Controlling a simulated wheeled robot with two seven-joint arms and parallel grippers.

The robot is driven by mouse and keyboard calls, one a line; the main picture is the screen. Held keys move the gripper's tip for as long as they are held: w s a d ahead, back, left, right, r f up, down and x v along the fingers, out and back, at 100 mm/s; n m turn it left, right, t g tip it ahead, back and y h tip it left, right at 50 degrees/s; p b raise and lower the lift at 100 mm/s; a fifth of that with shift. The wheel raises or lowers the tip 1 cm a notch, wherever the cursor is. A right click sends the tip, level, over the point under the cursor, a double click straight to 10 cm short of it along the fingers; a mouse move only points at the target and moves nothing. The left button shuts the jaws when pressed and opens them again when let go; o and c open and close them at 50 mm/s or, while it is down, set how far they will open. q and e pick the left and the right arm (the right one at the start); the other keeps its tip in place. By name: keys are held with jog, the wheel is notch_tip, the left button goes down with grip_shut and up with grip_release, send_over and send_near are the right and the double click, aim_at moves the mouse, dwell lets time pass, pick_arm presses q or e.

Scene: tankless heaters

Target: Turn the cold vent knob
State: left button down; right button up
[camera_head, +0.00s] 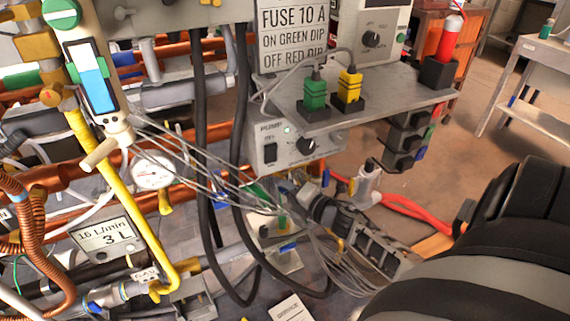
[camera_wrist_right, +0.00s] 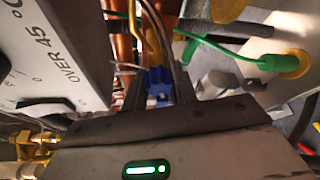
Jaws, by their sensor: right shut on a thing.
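A small blue knob (camera_wrist_right: 158,86) shows in the right wrist view, just beyond the edge of my gripper body, among pipes and cables. No lettering on it can be read, so I cannot confirm that it is the cold vent knob. My right gripper (camera_head: 292,192) reaches in from the right in the head view, below the pump box, its tip among thin grey wires. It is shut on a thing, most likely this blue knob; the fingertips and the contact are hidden. My left gripper is not in view.
The pump box (camera_head: 290,148) and a grey shelf (camera_head: 395,90) with green and yellow plugs sit above my right gripper. Black hoses (camera_head: 202,150) hang to its left. A yellow pipe (camera_head: 120,200) and a round gauge (camera_head: 152,172) stand further left.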

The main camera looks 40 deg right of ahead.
jog(key=n+g+h+p, duration=0.1)
jog(key=n, duration=0.1)
jog(key=shift+s+f+n, duration=0.1)
jog(key=shift+n, duration=0.2)
jog(key=shift+p, duration=0.3)
jog(key=o, duration=1)
jog(key=shift+c, duration=0.2)
jog(key=v, duration=1.6)
jog(key=shift+r, duration=0.3)
